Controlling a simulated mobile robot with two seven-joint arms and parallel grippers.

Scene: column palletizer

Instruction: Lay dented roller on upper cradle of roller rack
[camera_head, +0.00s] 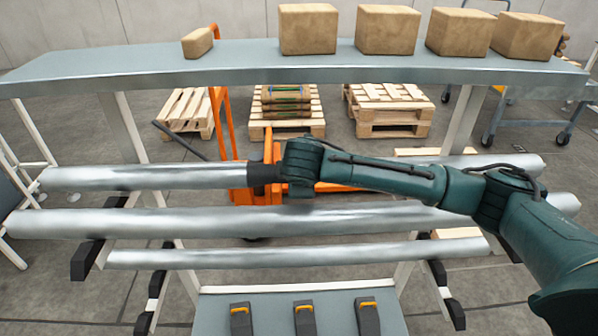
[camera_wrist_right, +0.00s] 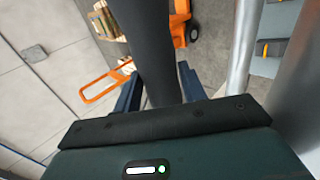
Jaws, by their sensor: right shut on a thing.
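Three long silver rollers lie across the head view: a back one (camera_head: 140,178), a thicker middle one (camera_head: 150,222) and a thinner front one (camera_head: 250,258). My right gripper (camera_head: 272,175) is shut on a dark middle section (camera_head: 260,173) of the back roller. In the right wrist view that dark section (camera_wrist_right: 152,50) passes between the fingers of my right gripper (camera_wrist_right: 160,88). No dent is clear on any roller. The roller rack shows pale legs and black-tipped arms (camera_head: 86,260) below the rollers. I cannot tell whether the back roller touches a cradle. My left gripper is not in view.
A grey bench (camera_head: 240,65) behind bears several cardboard boxes (camera_head: 308,28). An orange pallet jack (camera_head: 219,100) and wooden pallets (camera_head: 388,108) stand beneath and beyond it. A grey panel with black-and-orange parts (camera_head: 304,318) is at the front.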

